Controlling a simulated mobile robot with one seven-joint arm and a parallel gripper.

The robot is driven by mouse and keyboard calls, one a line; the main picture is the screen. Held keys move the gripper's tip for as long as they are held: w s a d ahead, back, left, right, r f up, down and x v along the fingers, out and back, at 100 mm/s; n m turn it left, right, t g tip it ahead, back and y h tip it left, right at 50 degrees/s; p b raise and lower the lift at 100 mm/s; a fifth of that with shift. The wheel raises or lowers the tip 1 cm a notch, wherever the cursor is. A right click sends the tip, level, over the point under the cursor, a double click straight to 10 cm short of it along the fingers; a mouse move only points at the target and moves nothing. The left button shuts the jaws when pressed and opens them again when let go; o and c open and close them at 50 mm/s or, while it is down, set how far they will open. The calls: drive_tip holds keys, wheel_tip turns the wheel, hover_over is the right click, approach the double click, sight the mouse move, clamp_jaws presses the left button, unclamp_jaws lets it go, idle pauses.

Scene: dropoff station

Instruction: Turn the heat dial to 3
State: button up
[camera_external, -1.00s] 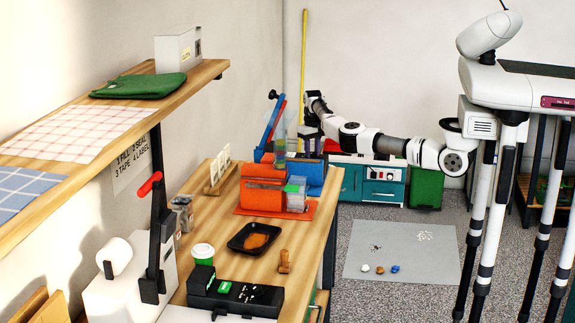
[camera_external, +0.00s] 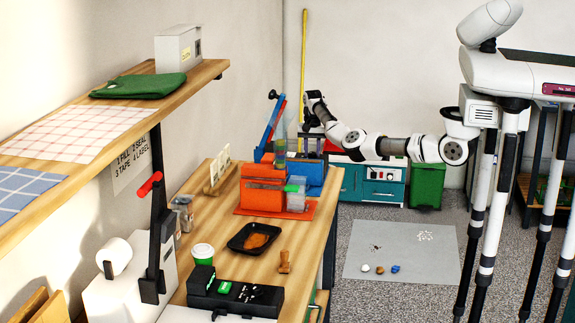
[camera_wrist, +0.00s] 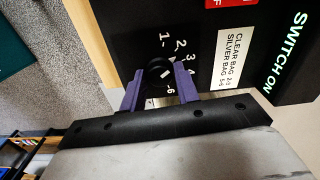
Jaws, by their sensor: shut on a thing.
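In the wrist view, the black heat dial (camera_wrist: 157,69) sits on a black panel with white numbers from 1 to 6 around it. My gripper (camera_wrist: 158,88) has its two purple fingers closed on the dial, one on each side. The numbers 1 to 4 and 6 show clearly around the knob; 5 is partly hidden. In the external view, my gripper (camera_external: 309,128) is at the far end of the workbench; the dial cannot be made out there.
A label (camera_wrist: 225,68) beside the dial reads clear bag 2-3, silver bag 5-6. "Switch on" lettering (camera_wrist: 287,52) is further right.

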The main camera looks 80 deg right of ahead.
sight(312, 153)
drive_tip(key=m, duration=0.3)
drive_tip(key=shift+m, duration=0.3)
drive_tip(key=shift+r, duration=0.1)
idle(0.4)
drive_tip(key=o, duration=1)
drive_tip(key=shift+c, duration=0.2)
wheel_tip(312, 153, up, 14)
drive_tip(key=b, duration=0.2)
